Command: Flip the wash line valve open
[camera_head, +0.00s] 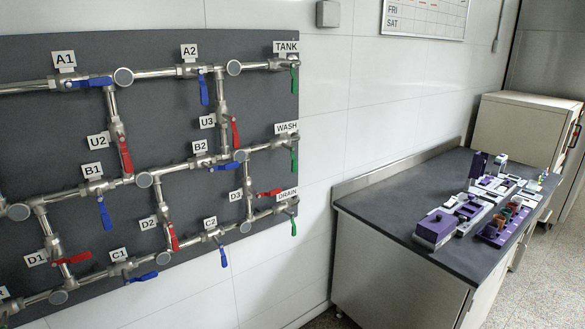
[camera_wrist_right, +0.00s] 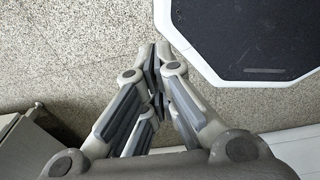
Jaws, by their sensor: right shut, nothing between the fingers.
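The wash line valve is at the right end of the middle pipe on the dark wall panel in the head view, beside the WASH label (camera_head: 287,128). Its green handle (camera_head: 294,158) hangs straight down, crosswise to the pipe. Neither gripper shows in the head view, and nothing touches the valve. My right gripper (camera_wrist_right: 155,75) shows in the right wrist view, shut and empty above the speckled floor. My left gripper is in neither view.
The dark panel (camera_head: 150,65) carries several pipes with blue, red and green handles. Green handles also hang down at TANK (camera_head: 294,79) and DRAIN (camera_head: 293,226). A dark-topped counter (camera_head: 385,205) with purple equipment (camera_head: 435,228) stands at right. Floor shows beyond it.

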